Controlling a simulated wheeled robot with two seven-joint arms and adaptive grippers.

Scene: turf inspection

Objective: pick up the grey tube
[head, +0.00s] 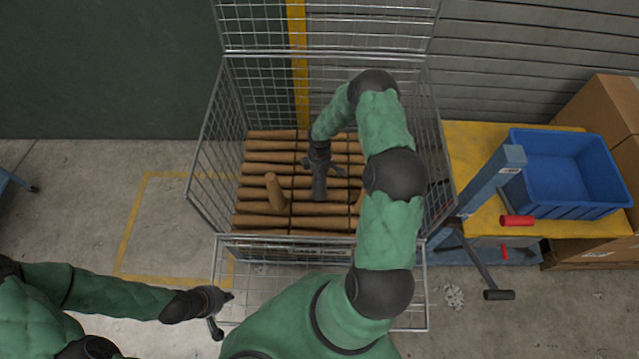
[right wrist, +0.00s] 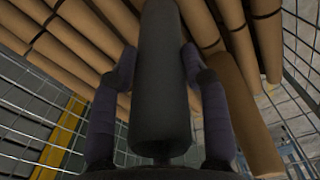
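The grey tube (head: 319,188) stands roughly upright among brown tubes in the wire cage, below my right gripper (head: 322,166). In the right wrist view the dark grey tube (right wrist: 160,90) runs up the middle between the two fingers. The fingertips (right wrist: 160,62) lie against its two sides, with gaps lower down by the knuckles; the gripper looks shut on it. The tube's far end is out of that view. My left gripper (head: 222,314) is open and empty in front of the cage, at its left front corner.
The wire cage (head: 207,165) holds a layer of lying brown tubes (head: 265,155). A brown tube (head: 274,190) stands upright left of the grey one; another is partly hidden at right. A blue crate (head: 565,178) sits on a yellow-topped table (head: 470,150) beside cardboard boxes (head: 605,110).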

